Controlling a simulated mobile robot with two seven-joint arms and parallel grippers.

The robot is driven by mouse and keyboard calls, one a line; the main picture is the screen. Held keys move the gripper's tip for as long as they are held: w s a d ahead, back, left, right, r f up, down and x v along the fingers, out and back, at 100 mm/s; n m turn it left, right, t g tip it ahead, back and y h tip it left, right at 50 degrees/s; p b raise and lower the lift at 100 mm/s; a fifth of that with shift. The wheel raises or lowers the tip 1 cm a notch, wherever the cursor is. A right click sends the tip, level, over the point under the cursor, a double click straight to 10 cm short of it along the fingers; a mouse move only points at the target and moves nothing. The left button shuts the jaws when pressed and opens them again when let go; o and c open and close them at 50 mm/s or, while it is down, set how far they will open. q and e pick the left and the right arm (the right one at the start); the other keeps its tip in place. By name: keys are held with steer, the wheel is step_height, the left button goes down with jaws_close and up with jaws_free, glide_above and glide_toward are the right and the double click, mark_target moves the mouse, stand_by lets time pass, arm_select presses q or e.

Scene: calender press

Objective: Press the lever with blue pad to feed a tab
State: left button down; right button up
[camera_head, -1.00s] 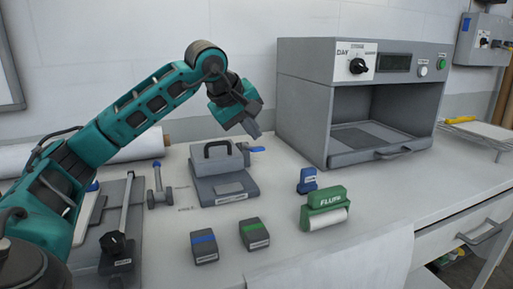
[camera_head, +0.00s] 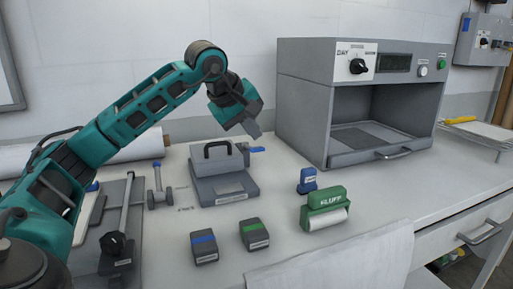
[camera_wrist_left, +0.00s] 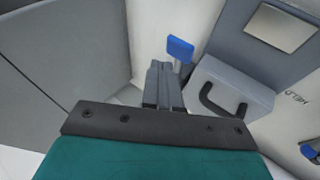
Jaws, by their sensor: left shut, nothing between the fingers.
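The lever's blue pad (camera_head: 257,149) sticks out from the right side of a grey press (camera_head: 222,178) with a dark handle on top. In the left wrist view the blue pad (camera_wrist_left: 180,48) lies just beyond my fingertips, and the grey press body (camera_wrist_left: 230,88) is to the right. My left gripper (camera_head: 255,132) is shut and empty, pointing down just above the blue pad. In the left wrist view my left gripper (camera_wrist_left: 163,68) shows its fingers together beside the pad; I cannot tell whether they touch it. My right gripper is not in view.
A grey oven-like cabinet (camera_head: 300,100) stands close on the right. A green roller block (camera_head: 324,209), a blue stamp (camera_head: 307,181) and two small grey blocks, one with a blue band (camera_head: 204,246) and one with a green band (camera_head: 254,233), stand in front. A white roll lies behind.

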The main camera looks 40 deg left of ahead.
mark_target(253, 148)
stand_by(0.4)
arm_select(q)
steer(key=shift+d+f, duration=0.1)
steer(key=shift+f, duration=0.3)
steer(key=shift+s+d+f+b, duration=0.1)
steer(key=shift+d+f+b, duration=0.05)
steer(key=shift+f+b, duration=0.5)
steer(key=shift+s+d+f+b, duration=0.1)
steer(key=shift+d+f+b, duration=0.05)
steer(key=shift+f+b, duration=0.5)
stand_by(1.2)
steer(key=shift+r, duration=0.1)
stand_by(0.5)
steer(key=shift+w+a+r+p, duration=0.1)
steer(key=shift+a+r+p, duration=0.1)
steer(key=shift+r+p, duration=0.75)
steer(key=shift+w+a+r+p, duration=0.1)
steer(key=shift+a+r+p, duration=0.1)
steer(key=shift+r+p, duration=0.7)
steer(key=shift+f, duration=0.2)
steer(key=r+p, duration=0.1)
steer(key=p, duration=0.1)
steer(key=r+p, duration=0.1)
steer(key=r, duration=0.1)
steer(key=a+r+p, duration=0.1)
steer(key=p, duration=0.1)
steer(key=shift+w+r+p, duration=0.3)
steer(key=shift+r, duration=0.1)
